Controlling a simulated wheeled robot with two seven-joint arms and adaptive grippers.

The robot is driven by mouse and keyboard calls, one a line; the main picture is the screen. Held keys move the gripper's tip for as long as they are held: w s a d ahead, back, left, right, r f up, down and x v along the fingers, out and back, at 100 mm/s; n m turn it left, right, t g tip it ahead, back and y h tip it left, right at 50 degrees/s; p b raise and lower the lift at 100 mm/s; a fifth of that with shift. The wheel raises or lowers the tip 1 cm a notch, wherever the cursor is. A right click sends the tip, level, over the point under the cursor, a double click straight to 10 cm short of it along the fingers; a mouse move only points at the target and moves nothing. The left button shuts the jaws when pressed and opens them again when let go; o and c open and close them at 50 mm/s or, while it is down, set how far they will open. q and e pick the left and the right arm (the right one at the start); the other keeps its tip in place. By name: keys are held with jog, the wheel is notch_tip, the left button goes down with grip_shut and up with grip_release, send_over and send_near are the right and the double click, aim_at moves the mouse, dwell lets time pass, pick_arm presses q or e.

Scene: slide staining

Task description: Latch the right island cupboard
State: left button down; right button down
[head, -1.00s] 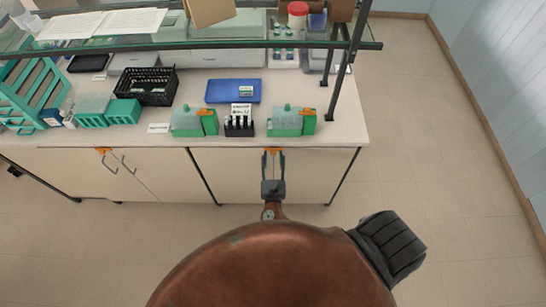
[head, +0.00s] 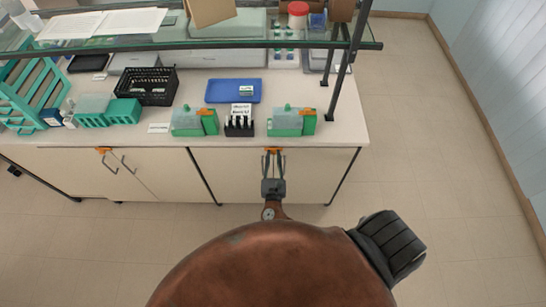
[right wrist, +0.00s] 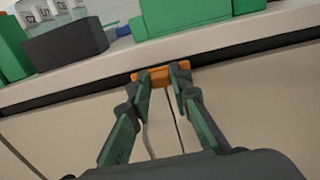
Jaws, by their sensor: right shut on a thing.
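The right island cupboard (head: 235,172) has cream doors below the bench top. Its orange latch (right wrist: 161,76) sits at the top of the seam between the doors, just under the counter edge. My right gripper (head: 273,156) reaches up to this latch; in the right wrist view (right wrist: 163,75) its two fingers stand on either side of the latch's middle and are shut on it. The fingers partly hide the latch and the door handles behind them. My left gripper is not in view.
The left cupboard (head: 75,172) has its own orange latch (head: 103,150) and two handles. On the bench top above stand green staining boxes (head: 285,124), a black slide rack (head: 239,126) and a blue tray (head: 228,92). Floor to the right (head: 420,150) is clear.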

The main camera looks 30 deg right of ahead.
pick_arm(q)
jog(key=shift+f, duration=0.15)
pick_arm(e)
jog(key=m+b, duration=0.2)
jog(key=shift+f+m+b, duration=0.2)
jog(key=shift+m+b, duration=0.2)
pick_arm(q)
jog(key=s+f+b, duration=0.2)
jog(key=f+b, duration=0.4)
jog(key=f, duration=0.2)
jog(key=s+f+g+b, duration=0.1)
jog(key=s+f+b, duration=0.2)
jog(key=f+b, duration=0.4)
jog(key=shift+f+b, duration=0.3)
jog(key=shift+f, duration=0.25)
pick_arm(e)
jog(key=shift+s+d+f+m, duration=0.1)
jog(key=shift+m, duration=7.4)
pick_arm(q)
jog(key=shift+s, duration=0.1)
pick_arm(e)
jog(key=c, duration=1.8)
grip_release()
jog(key=shift+o, duration=0.2)
